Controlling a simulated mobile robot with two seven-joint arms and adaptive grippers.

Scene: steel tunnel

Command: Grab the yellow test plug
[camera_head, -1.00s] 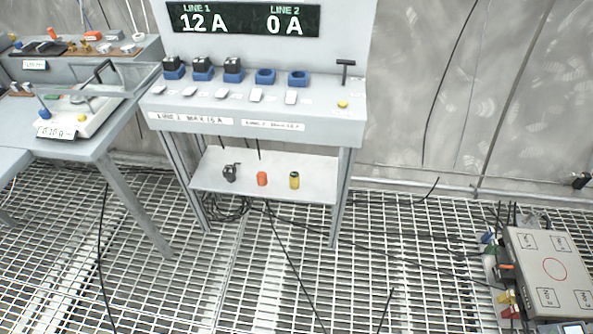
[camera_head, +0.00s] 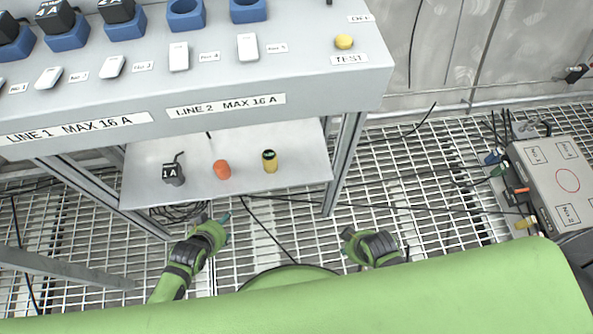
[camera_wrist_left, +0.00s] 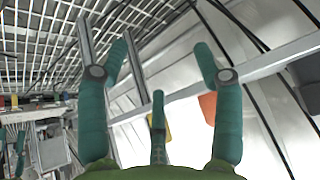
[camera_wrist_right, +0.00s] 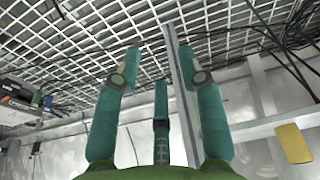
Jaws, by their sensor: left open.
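The yellow test plug (camera_head: 269,161), with a dark top, stands upright on the lower shelf (camera_head: 300,165) of the grey panel bench. It also shows as a yellow block in the right wrist view (camera_wrist_right: 293,143), right of the fingers. In the left wrist view, a yellow patch (camera_wrist_left: 146,130) is partly hidden behind the middle finger. My left gripper (camera_head: 224,230) is open and empty, in front of the shelf and below it in the picture. Neither touches the plug.
An orange plug (camera_head: 222,169) and a black plug marked 1 A (camera_head: 173,174) stand left of the yellow one. The bench top (camera_head: 300,75) overhangs the shelf. A bench leg (camera_head: 345,160) stands to the right. A grey box (camera_head: 560,180) with cables lies at far right.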

